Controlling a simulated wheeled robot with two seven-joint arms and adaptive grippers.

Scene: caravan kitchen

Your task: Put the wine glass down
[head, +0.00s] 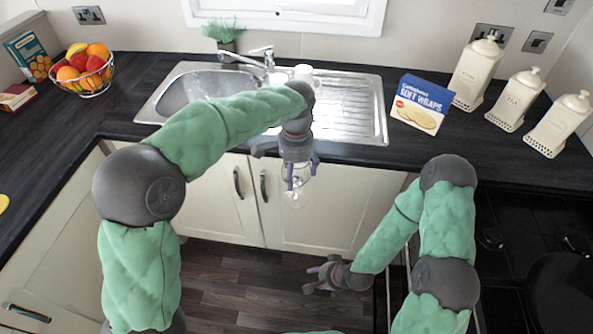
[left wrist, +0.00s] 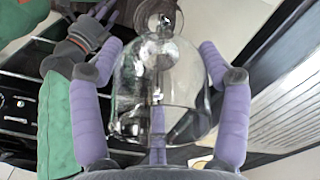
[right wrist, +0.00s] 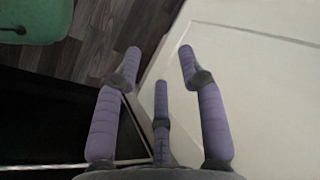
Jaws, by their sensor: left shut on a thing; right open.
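A clear wine glass (head: 297,186) is held in my left gripper (head: 299,172), in front of the pale cabinet doors and below the counter edge. In the left wrist view the glass bowl (left wrist: 165,90) fills the space between the purple fingers of my left gripper (left wrist: 163,62), with the stem and foot pointing away from the palm. The fingers are shut on the bowl's sides. My right gripper (head: 318,276) is low over the floor, open and empty; in the right wrist view its fingers (right wrist: 158,58) are spread with nothing between them.
A dark hob (head: 520,215) is at right.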

